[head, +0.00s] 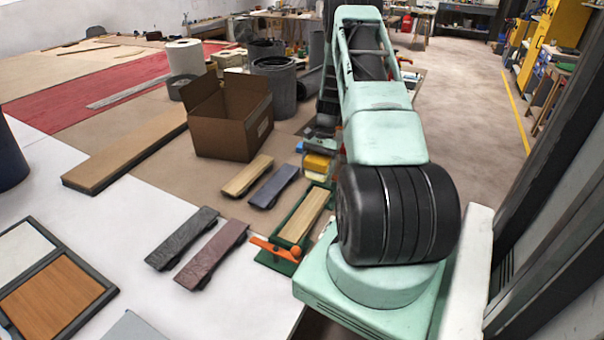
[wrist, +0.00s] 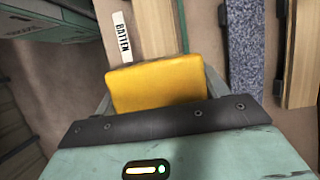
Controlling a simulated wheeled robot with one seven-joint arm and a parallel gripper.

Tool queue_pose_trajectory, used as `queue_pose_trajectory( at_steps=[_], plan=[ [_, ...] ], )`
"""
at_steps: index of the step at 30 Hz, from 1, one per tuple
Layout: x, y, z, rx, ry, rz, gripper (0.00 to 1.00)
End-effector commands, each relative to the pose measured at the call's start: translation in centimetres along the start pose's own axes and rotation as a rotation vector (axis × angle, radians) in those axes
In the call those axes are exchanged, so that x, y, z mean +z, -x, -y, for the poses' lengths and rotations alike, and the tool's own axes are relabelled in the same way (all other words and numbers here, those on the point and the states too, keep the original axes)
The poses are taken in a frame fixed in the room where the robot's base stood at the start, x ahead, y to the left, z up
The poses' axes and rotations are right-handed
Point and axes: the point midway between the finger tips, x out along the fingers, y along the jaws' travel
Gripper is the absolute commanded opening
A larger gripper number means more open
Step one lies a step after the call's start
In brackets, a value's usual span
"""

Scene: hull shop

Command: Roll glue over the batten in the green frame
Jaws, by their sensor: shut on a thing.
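The green frame (head: 266,262) lies on the right part of the work surface in the head view, with a pale wooden batten (head: 303,215) in it. An orange piece (head: 275,250) sits across its near end. In the wrist view my gripper (wrist: 158,84) is shut on a yellow block-like thing (wrist: 160,82); whether it is part of a glue roller cannot be told. A wooden strip (wrist: 158,28) lies beyond it, beside a white label reading BATTEN (wrist: 122,38). The held thing hides part of that strip. My gripper cannot be clearly made out in the head view.
A wooden board (head: 247,176), a blue-grey one (head: 274,187) and two dark ones (head: 183,238) (head: 212,254) lie left of the frame. A cardboard box (head: 228,115) stands behind them. A speckled strip (wrist: 246,60) shows in the wrist view.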

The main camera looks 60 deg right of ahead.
Motion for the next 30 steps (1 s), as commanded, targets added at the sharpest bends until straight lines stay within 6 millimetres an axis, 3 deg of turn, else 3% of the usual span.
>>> queue_pose_trajectory(
  at_steps=[8, 30],
  plan=[
    [0.4, 0.0, -0.5, -0.011, -0.024, 0.003, 0.32],
    [8.7, -3.5, -0.3, -0.010, -0.022, 0.003, 0.32]
  ],
)
